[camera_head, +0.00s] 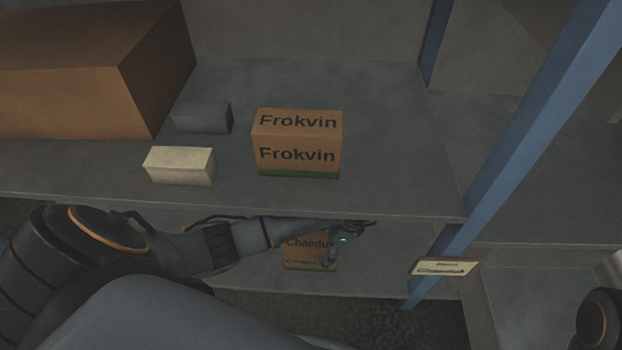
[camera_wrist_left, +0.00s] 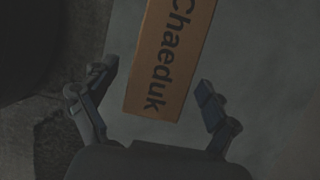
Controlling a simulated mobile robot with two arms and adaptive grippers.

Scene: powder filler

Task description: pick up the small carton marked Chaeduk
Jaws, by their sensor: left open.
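The small Chaeduk carton (camera_head: 297,265) is brown with dark lettering and stands on the lower shelf, under the edge of the upper shelf. My left arm and gripper (camera_head: 338,248) partly cover it in the head view. In the left wrist view the carton (camera_wrist_left: 171,55) shows its lettered face, with its near end just ahead of the gap between my left gripper's fingers (camera_wrist_left: 150,105). The fingers are open, one to each side of the carton's line, and no contact shows. My right gripper is not in view.
On the upper shelf (camera_head: 390,150) stand a Frokvin carton (camera_head: 297,140), a pale block (camera_head: 180,166), a dark grey block (camera_head: 201,117) and a large brown box (camera_head: 90,70). A blue post (camera_head: 530,120) rises at the right. A Chaeduk label (camera_head: 443,267) hangs beside it.

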